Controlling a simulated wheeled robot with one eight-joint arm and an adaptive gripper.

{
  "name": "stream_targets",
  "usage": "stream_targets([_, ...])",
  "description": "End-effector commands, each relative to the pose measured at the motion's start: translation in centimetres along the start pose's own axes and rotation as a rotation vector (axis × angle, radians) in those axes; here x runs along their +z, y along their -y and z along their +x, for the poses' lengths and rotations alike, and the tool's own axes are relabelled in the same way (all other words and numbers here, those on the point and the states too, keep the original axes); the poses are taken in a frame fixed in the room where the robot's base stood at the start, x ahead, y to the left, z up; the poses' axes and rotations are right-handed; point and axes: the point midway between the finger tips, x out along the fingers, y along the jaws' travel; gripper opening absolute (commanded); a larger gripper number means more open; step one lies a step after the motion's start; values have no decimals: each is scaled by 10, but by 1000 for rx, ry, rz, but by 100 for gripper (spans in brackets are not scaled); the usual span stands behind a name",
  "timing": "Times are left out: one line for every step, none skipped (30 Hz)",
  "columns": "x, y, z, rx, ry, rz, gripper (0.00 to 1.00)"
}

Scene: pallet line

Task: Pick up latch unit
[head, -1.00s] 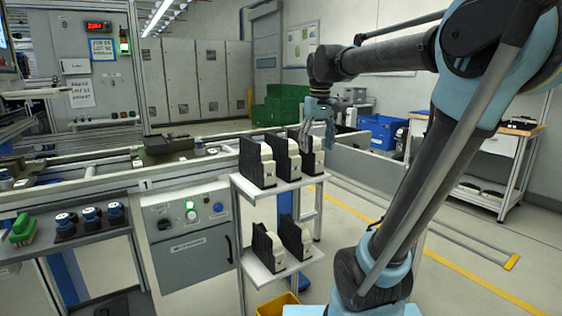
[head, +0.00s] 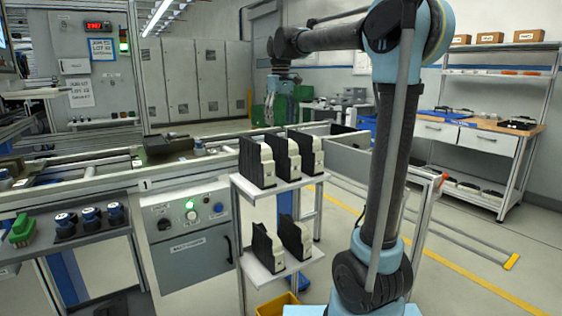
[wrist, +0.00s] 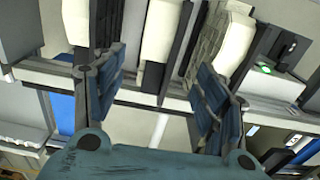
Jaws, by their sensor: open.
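Several black-and-cream units, which I take to be the latch units, stand upright in a row on the upper shelf of a small rack. They are a left one (head: 257,162), a middle one (head: 282,157) and a right one (head: 306,151). Two more stand on the lower shelf (head: 282,245). My gripper (head: 281,119) is open and empty, pointing down above and behind the upper row. In the wrist view my open gripper (wrist: 163,78) has its fingers spread, with cream bodies (wrist: 160,30) and dark plates beyond them. I cannot tell which unit lies between the fingers.
A conveyor line (head: 110,180) runs behind the rack on the left. A grey control box (head: 190,235) with a green light is left of the rack. A yellow bin (head: 277,304) sits below. A workbench (head: 480,130) stands far right.

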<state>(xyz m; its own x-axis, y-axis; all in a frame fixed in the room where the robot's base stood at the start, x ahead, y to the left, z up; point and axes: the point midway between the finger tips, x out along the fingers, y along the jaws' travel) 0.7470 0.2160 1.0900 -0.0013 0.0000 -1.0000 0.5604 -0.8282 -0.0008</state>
Motion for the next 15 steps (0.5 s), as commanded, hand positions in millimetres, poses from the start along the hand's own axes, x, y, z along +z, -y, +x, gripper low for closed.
stream_targets([0, 0, 10, 0, 0, 0, 66])
stream_targets([0, 0, 15, 0, 0, 0, 66])
stream_targets([0, 0, 22, 0, 0, 0, 66])
stream_targets([0, 0, 28, 0, 0, 0, 66])
stream_targets([0, 0, 33, 0, 0, 0, 66])
stream_targets([0, 0, 40, 0, 0, 1, 66])
stream_targets([0, 0, 45, 0, 0, 1, 66])
stream_targets([0, 0, 50, 0, 0, 1, 66])
stream_targets([0, 0, 56, 0, 0, 1, 66])
stream_targets([0, 0, 60, 0, 0, 1, 66])
stream_targets([0, 0, 64, 0, 0, 1, 66])
stream_targets([0, 0, 69, 0, 0, 1, 66])
stream_targets([0, 0, 72, 0, 0, 1, 66])
stream_targets([0, 0, 74, 0, 0, 1, 66])
stream_targets([0, 0, 77, 0, 0, 1, 66])
